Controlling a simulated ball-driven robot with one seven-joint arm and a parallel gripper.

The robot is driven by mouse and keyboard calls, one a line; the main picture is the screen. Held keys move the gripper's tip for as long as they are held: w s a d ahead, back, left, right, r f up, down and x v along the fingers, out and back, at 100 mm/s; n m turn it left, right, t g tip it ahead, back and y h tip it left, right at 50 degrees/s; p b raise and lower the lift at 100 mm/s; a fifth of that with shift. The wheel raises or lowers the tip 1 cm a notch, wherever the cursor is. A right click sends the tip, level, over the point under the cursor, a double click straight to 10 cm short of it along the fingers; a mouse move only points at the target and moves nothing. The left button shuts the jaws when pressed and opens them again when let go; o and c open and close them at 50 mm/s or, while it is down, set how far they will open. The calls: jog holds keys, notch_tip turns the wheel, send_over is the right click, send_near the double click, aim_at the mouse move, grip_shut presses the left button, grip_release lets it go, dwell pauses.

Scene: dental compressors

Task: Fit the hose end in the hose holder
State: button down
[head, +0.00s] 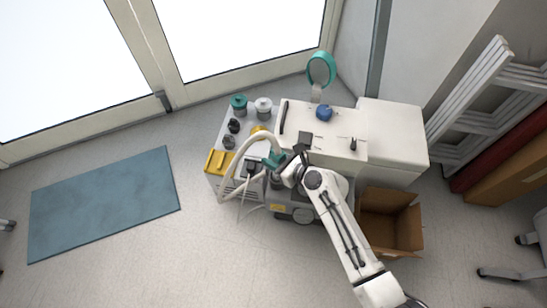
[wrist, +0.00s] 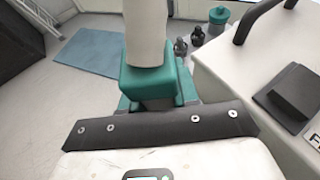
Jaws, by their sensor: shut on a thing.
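The hose is a thick white tube (head: 236,158) that arcs from the teal hose end (head: 271,159) down to the left. My gripper (head: 278,163) is shut on the hose end, above the grey machine. In the wrist view the teal hose end (wrist: 150,85) stands just ahead of the dark palm, with the white hose (wrist: 145,32) rising from it. The fingertips are mostly hidden by it. A teal ring on a post (head: 321,70) stands at the back of the white cabinet; I cannot tell whether it is the hose holder. No fitted contact with a holder shows.
A white cabinet (head: 388,130) stands right of the gripper, with a blue knob (head: 323,113) and dark handles. Teal and grey jars (head: 238,102) stand behind left. An open cardboard box (head: 409,228) lies at right.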

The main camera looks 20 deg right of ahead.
jog(key=shift+f, duration=0.1)
jog(key=c, duration=0.8)
grip_release()
jog(key=p+v, duration=0.2)
jog(key=v, duration=0.8)
jog(key=shift+s+d, duration=0.2)
jog(key=shift+s, duration=0.15)
